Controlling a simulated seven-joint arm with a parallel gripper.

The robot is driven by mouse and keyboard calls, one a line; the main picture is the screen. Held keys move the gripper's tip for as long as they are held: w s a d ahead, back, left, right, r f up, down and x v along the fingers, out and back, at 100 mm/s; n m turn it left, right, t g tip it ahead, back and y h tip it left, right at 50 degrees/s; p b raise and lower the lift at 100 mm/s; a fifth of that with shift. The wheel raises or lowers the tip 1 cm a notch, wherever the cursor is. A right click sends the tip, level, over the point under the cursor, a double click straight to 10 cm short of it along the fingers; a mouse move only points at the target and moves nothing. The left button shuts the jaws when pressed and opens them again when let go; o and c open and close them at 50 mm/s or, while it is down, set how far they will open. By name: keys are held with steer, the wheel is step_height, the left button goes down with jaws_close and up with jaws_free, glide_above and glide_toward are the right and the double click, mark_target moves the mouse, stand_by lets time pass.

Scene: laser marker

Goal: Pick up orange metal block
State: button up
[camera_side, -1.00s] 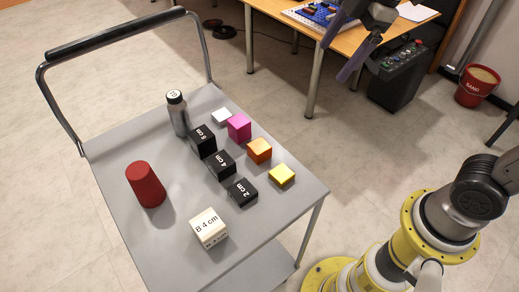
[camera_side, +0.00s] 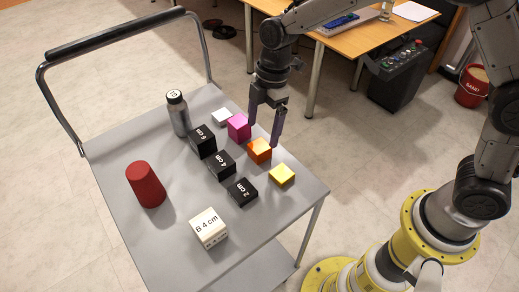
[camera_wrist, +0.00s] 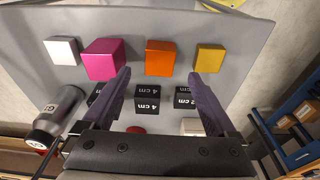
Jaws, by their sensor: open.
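The orange metal block (camera_side: 259,151) sits on the grey cart top, between the magenta block (camera_side: 239,127) and the yellow block (camera_side: 282,174). In the wrist view the orange block (camera_wrist: 160,58) lies ahead of the open fingers, between their lines. My gripper (camera_side: 264,126) is open and empty, pointing down above the cart near the orange and magenta blocks. In the side view one finger overlaps the area beside the orange block. I cannot tell whether a finger touches it. In the wrist view the fingertips of my gripper (camera_wrist: 160,76) lie either side of the orange block.
Black blocks marked 6 cm (camera_side: 203,141), 4 cm (camera_side: 221,165) and 2 cm (camera_side: 242,192) stand in a row beside the coloured ones.

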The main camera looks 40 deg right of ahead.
mark_target(259, 145)
steer(key=shift+a+f, duration=0.15)
steer(key=shift+f, duration=1)
steer(key=shift+a+f, duration=0.2)
steer(key=shift+f, duration=0.9)
steer(key=shift+a+f, duration=0.15)
steer(key=shift+f, duration=1)
steer(key=shift+w, duration=0.1)
jaws_close()
